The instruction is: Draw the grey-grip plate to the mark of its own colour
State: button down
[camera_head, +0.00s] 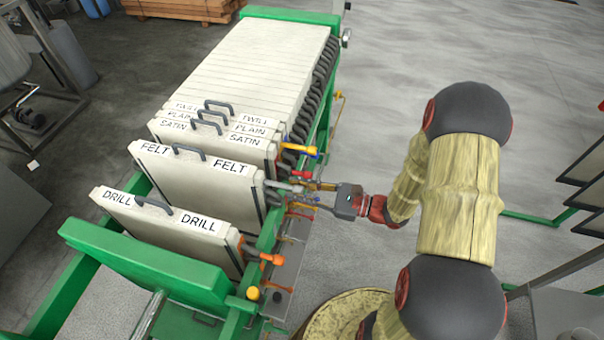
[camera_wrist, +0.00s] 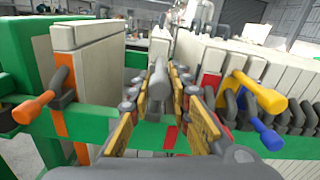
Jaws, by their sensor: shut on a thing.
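The plate lettered FELT (camera_head: 200,190) stands upright between the DRILL plate and the pack, with a gap on each side. Its grey grip (camera_head: 283,186) sticks out over the green side rail. My gripper (camera_head: 305,190) is at this grip. In the wrist view the grey grip (camera_wrist: 160,82) lies between the fingers of my gripper (camera_wrist: 165,95), which are shut on it. A red patch (camera_wrist: 171,137) shows on the rail below the fingers. I cannot make out a grey mark in either view.
The DRILL plate (camera_head: 170,228) with an orange grip (camera_head: 264,258) stands nearer. The pack behind (camera_head: 250,70) has SATIN, PLAIN and TWILL at its front. Yellow (camera_wrist: 262,93) and blue (camera_wrist: 264,134) grips stick out from the pack side. Open floor lies right of the frame.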

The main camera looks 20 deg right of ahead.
jog(key=s+a+p, duration=0.1)
jog(key=s+a, duration=0.3)
jog(key=s, duration=0.1)
jog(key=shift+s+f, duration=0.15)
jog(key=shift+s, duration=0.25)
jog(key=shift+a, duration=0.1)
jog(key=c, duration=1.8)
grip_release()
jog(key=shift+c, duration=0.2)
jog(key=shift+o, duration=1.1)
jog(key=shift+w, duration=0.1)
jog(key=v, duration=1.2)
